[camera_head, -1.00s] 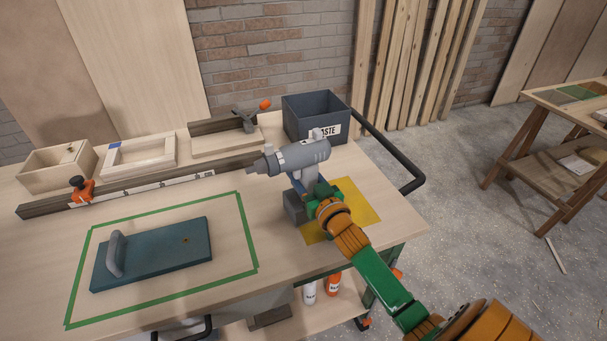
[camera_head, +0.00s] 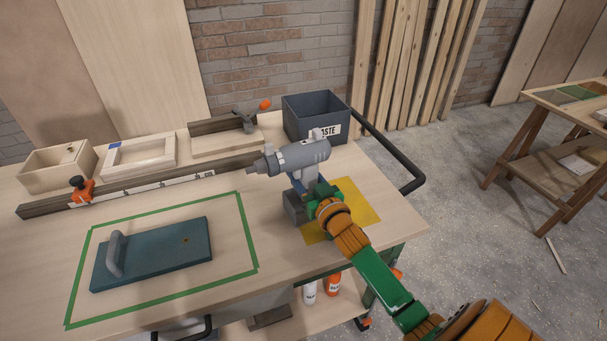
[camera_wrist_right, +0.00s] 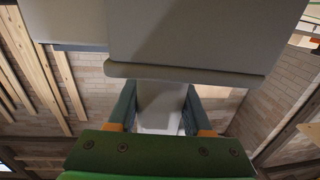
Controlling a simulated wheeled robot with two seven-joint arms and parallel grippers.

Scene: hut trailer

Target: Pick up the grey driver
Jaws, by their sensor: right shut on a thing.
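The grey driver (camera_head: 292,157) is upright at the right part of the workbench, over the yellow mat (camera_head: 358,199), with its nose pointing left. My right gripper (camera_head: 306,188) is shut on its handle. In the right wrist view the handle (camera_wrist_right: 160,104) is between the two fingers of my right gripper (camera_wrist_right: 160,112), and the driver's grey body fills the top. The driver's dark base (camera_head: 294,207) is partly hidden by my gripper. I cannot tell whether the base touches the mat. My left gripper is not in view.
A dark waste bin (camera_head: 304,126) stands behind the driver. A teal board with a grey handle (camera_head: 150,254) lies inside a green taped outline at the left. Wooden boxes and a long rail (camera_head: 150,186) are at the back left. A black rail (camera_head: 392,150) edges the bench's right side.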

